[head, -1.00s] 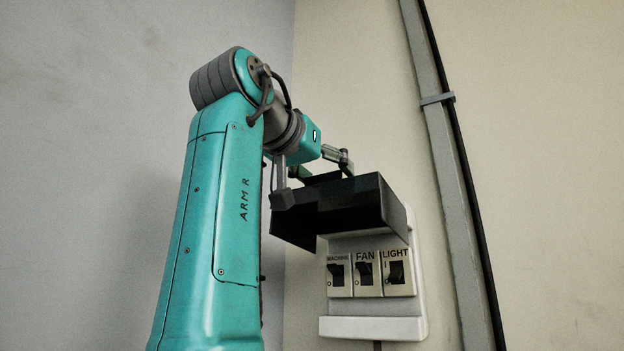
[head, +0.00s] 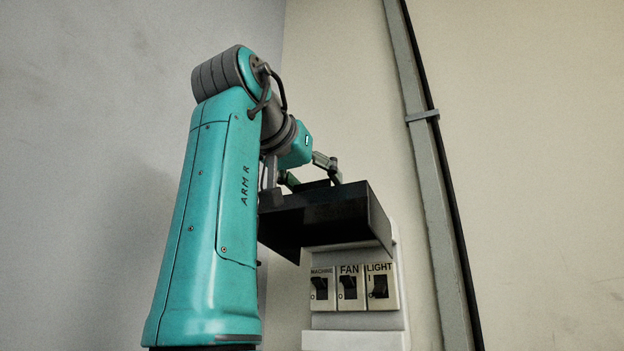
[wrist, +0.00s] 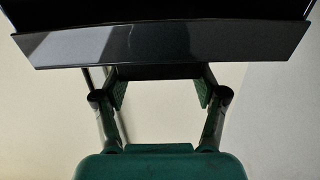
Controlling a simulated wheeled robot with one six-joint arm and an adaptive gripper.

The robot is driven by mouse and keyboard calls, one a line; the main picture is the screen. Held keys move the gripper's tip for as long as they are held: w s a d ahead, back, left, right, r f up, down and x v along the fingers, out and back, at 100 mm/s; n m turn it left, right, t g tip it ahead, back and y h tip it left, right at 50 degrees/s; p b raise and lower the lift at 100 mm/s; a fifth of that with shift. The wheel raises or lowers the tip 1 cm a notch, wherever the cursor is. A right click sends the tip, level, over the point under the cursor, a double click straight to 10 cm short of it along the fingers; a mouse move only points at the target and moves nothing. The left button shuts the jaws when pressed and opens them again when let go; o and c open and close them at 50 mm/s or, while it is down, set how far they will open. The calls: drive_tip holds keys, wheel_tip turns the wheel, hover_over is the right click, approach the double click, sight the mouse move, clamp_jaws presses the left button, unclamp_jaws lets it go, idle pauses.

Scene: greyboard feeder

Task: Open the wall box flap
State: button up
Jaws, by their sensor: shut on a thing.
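The wall box (head: 398,300) is pale and hangs on the wall. Its black flap (head: 325,220) is swung up and sticks out above the labelled switches, which show uncovered beneath it. My gripper (head: 312,182) is at the flap's upper side, partly hidden behind my arm and the flap. In the wrist view my gripper (wrist: 161,85) has its two fingers on either side of a dark tab on the flap (wrist: 165,42) and is shut on the flap there. The exact contact is in shadow.
The switches are marked MACHINE (head: 320,288), FAN (head: 348,287) and LIGHT (head: 380,286). A grey vertical conduit (head: 428,170) with a black edge runs up the wall right of the box. A wall corner lies behind my arm. The wall right of the conduit is bare.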

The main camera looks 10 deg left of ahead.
drive_tip(key=shift+w+f, duration=0.1)
drive_tip(key=shift+f, duration=0.05)
idle(0.5)
drive_tip(key=o, duration=1.7)
drive_tip(key=shift+c, duration=0.2)
drive_tip(key=shift+o, duration=0.2)
drive_tip(key=shift+a, duration=0.1)
